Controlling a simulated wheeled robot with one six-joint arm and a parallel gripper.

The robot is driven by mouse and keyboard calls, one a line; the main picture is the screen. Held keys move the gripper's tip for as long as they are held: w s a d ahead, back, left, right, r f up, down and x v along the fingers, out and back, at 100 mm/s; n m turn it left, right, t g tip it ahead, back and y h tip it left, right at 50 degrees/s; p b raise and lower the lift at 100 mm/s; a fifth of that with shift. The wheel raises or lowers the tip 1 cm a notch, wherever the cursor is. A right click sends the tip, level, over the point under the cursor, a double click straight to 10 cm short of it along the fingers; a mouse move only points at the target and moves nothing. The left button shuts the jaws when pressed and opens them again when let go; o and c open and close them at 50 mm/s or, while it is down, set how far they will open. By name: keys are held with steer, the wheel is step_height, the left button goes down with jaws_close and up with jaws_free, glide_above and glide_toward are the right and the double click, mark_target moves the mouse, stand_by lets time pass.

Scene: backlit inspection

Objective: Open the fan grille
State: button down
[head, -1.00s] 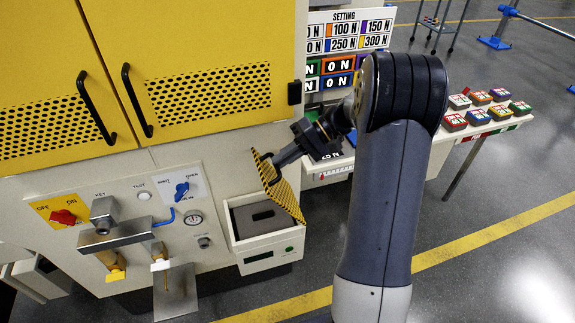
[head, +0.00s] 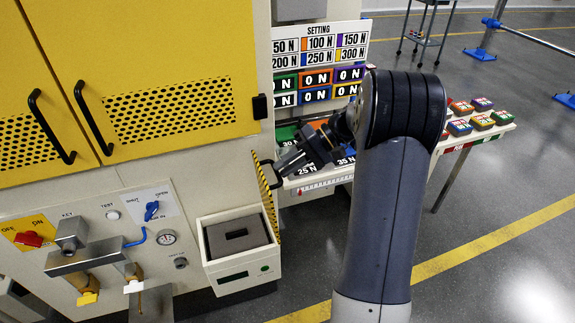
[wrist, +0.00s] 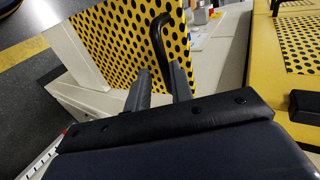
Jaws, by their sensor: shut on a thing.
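The fan grille (head: 268,200) is a yellow panel with black perforations. In the head view it stands swung out, nearly edge-on, at the right side of an open box. Its black handle (head: 272,173) is on the right face. My gripper (head: 280,167) is shut on that handle. In the wrist view the grille (wrist: 120,45) fills the upper middle, and the black handle (wrist: 158,42) runs down toward the fingers (wrist: 160,85). The exact contact is partly hidden by the fingers.
The open box (head: 205,255) holds a grey block (head: 225,236) with a dark slot. Yellow cabinet doors (head: 150,60) stand above. A control panel (head: 110,215) is at left. A bench (head: 470,140) with colored blocks is behind my arm at right.

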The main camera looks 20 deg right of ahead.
steer(key=shift+s+f, duration=0.25)
steer(key=shift+f, duration=0.8)
steer(key=c, duration=1.8)
jaws_free()
steer(key=shift+w+a, duration=0.1)
steer(key=shift+w, duration=0.15)
steer(key=o, duration=0.3)
steer(key=shift+r, duration=0.25)
steer(key=v, duration=1.1)
steer(key=shift+w+a, duration=0.15)
steer(key=shift+a, duration=0.05)
steer(key=x, duration=1)
steer(key=shift+a, duration=0.3)
